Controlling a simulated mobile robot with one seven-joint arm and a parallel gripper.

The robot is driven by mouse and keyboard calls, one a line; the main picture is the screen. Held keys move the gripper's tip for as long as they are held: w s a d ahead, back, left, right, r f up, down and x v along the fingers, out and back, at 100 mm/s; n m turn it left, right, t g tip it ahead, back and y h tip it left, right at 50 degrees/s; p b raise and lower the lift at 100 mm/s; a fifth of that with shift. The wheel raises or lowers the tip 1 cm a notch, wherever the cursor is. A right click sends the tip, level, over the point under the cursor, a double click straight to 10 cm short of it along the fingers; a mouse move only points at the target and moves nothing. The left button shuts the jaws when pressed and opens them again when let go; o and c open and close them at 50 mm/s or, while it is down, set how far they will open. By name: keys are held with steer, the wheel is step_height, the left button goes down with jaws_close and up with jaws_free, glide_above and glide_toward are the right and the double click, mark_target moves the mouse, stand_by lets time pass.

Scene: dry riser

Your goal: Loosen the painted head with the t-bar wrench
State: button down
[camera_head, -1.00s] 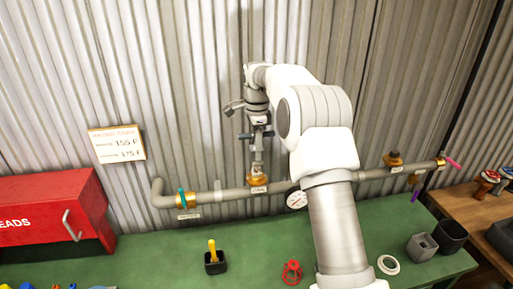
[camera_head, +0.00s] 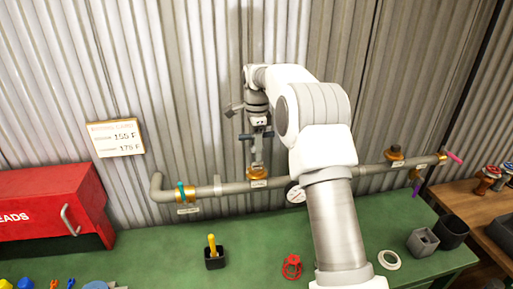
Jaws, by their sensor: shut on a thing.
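My gripper (camera_head: 258,127) is shut on the dark crossbar of the t-bar wrench (camera_head: 257,136), in front of the corrugated wall. The wrench points down over a brass fitting (camera_head: 258,173) on the grey pipe (camera_head: 228,188). A pale shape (camera_head: 257,157) stands between the crossbar and the fitting; whether it is the wrench's shaft, the head or both is too small to tell. I cannot see any paint on it or whether the wrench is seated.
Another brass fitting (camera_head: 394,153) is at the pipe's right. A gauge (camera_head: 296,194) hangs beside my arm.

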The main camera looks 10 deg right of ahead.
steer(key=shift+f+b, duration=0.6)
steer(key=shift+f, duration=0.55)
steer(key=shift+r+n+p, duration=0.1)
steer(key=shift+n+p, duration=0.35)
steer(key=shift+n, duration=0.15)
steer(key=shift+n+p, duration=0.45)
steer(key=shift+n, duration=1.85)
steer(key=shift+p, duration=0.3)
steer(key=n+p, duration=0.1)
steer(key=n, duration=0.1)
steer(key=shift+n, duration=0.4)
steer(key=shift+m, duration=0.4)
